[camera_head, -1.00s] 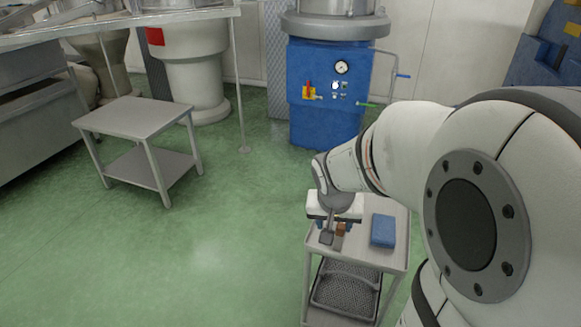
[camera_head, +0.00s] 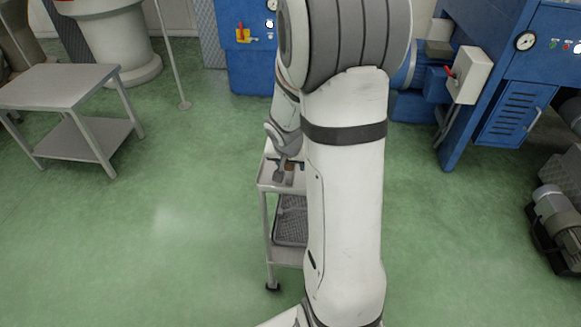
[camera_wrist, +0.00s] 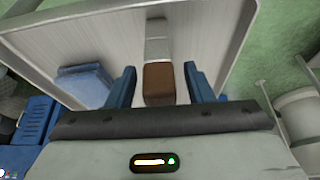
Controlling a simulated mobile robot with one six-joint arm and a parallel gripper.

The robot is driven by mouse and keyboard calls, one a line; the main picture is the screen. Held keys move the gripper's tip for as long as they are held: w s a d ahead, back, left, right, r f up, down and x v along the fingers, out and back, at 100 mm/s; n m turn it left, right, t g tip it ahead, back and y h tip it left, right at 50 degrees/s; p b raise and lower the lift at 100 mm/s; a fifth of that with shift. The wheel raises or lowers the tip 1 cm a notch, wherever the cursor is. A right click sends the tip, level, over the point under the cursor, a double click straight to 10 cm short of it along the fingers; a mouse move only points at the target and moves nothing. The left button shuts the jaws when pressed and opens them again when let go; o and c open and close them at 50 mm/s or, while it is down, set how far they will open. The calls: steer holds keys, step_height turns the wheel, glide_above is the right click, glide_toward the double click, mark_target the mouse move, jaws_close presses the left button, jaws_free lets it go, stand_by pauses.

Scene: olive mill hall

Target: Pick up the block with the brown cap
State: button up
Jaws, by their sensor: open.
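The block with the brown cap (camera_wrist: 158,84) lies on the cart top in the wrist view, with its pale grey body stretching away from the cap. My gripper (camera_wrist: 160,70) is open, its two blue fingers on either side of the brown cap, with a visible gap on each side. I cannot tell the exact height of the fingers over the cart. In the head view the brown cap (camera_head: 289,167) shows small beside my wrist, and my arm hides most of the gripper.
The grey cart top (camera_wrist: 100,38) also bears a blue folded-looking item (camera_wrist: 84,84) left of the fingers. A mesh tray (camera_head: 291,222) sits on the cart's lower shelf. A grey table (camera_head: 60,86) stands at left. Green floor between them is clear.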

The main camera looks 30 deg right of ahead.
steer(key=shift+f, duration=0.1)
jaws_close()
stand_by(0.5)
